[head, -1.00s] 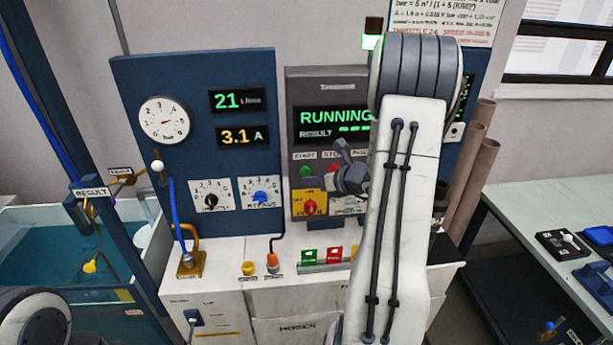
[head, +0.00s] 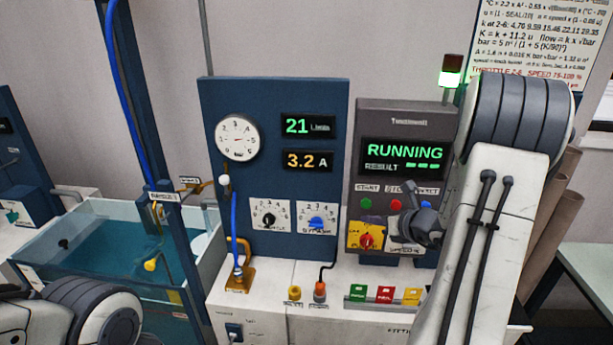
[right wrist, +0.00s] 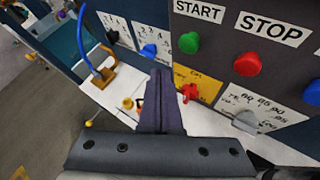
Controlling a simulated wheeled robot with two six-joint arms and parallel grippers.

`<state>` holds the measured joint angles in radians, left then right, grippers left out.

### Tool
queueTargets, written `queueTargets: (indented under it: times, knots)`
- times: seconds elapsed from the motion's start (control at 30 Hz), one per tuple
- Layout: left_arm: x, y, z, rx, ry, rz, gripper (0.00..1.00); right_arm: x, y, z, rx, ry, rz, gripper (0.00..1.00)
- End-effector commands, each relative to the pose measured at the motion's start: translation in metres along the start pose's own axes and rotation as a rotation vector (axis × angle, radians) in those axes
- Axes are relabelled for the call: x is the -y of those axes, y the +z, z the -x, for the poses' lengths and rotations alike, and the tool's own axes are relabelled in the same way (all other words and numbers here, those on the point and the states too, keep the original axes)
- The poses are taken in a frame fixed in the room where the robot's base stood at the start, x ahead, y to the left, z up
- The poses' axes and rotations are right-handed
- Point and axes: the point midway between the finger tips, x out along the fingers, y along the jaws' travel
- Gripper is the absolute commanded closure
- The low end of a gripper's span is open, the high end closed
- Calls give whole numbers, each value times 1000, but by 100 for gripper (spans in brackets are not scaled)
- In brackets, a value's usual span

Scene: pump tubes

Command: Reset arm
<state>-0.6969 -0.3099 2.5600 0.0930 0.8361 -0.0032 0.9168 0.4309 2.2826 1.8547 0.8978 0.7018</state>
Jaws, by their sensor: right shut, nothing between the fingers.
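My right gripper (head: 410,192) is in front of the control panel (head: 400,122), close to the red stop button. In the right wrist view its dark fingers (right wrist: 160,85) are together with nothing between them. There the green start button (right wrist: 189,42), red stop button (right wrist: 248,63) and blue button (right wrist: 312,91) are to the right of the fingers, apart from them. Part of my left arm shows at the lower left of the head view; its gripper does not show.
The panel display (head: 405,158) reads RUNNING. A blue board (head: 265,100) carries a dial gauge (head: 238,138), readouts of 21 and 3.2 A, and two knobs. A water tank (head: 110,255) stands left. Green, red and yellow tags (head: 385,294) sit on the white bench.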

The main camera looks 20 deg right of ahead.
Motion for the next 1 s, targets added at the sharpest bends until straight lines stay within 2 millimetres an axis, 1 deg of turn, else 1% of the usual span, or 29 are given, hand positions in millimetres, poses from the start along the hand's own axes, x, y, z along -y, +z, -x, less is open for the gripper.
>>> queueTargets:
  times: [0.13, 0.17, 0.23, 0.27, 0.37, 0.4, 0.47, 0.5, 0.53, 0.57, 0.6, 0.67, 0.7, 0.73, 0.8, 0.83, 0.87, 0.9, 0.97, 1.0]
  knots:
    - [0, 0, 0, 0, 0, 6, 27, -1, 0, 0, -1, 2, 3, 100]
    - [0, 0, 0, 0, 0, 6, 27, -5, 0, -2, -5, 12, 15, 100]
    - [0, 0, -2, 0, 0, 5, 27, -23, 0, -7, -21, 55, 69, 100]
    - [0, 0, -3, 0, 0, 5, 27, -35, 0, -10, -32, 83, 106, 100]
    - [0, 0, -7, 0, 0, 5, 27, -92, -6, -20, -82, 227, 292, 100]
    - [1, 0, -9, 0, 0, 5, 27, -122, -12, -22, -105, 303, 392, 100]
    - [1, 1, -12, 0, 0, 5, 27, -168, -22, -21, -136, 426, 559, 100]
    - [1, 1, -14, 0, 0, 5, 27, -197, -32, -17, -155, 512, 676, 100]
    - [1, 1, -16, 0, 0, 5, 27, -218, -40, -12, -166, 578, 767, 100]
    - [1, 1, -17, 0, 0, 4, 27, -239, -49, -7, -174, 645, 863, 100]
    - [1, 1, -19, 0, 0, 4, 27, -266, -63, 2, -183, 739, 995, 100]
    - [2, 1, -23, 0, 0, 4, 27, -301, -85, 21, -187, 884, 1202, 100]
    - [2, 1, -25, 0, 0, 4, 27, -320, -100, 34, -183, 980, 1342, 100]
    - [2, 2, -27, 0, 0, 4, 27, -332, -112, 45, -177, 1051, 1447, 100]
    - [2, 2, -30, 0, 0, 4, 27, -354, -137, 71, -147, 1213, 1693, 100]
    - [2, 2, -32, 0, 0, 4, 27, -360, -147, 82, -130, 1281, 1799, 100]
    - [2, 2, -34, 0, 0, 4, 27, -365, -157, 93, -109, 1348, 1905, 100]
    - [3, 2, -36, 0, 0, 4, 27, -370, -169, 107, -75, 1433, 2047, 100]
    - [3, 2, -39, 0, 0, 4, 27, -372, -185, 125, -12, 1556, 2260, 100]
    - [3, 2, -41, 0, 0, 4, 27, -372, -194, 136, 38, 1630, 2397, 100]
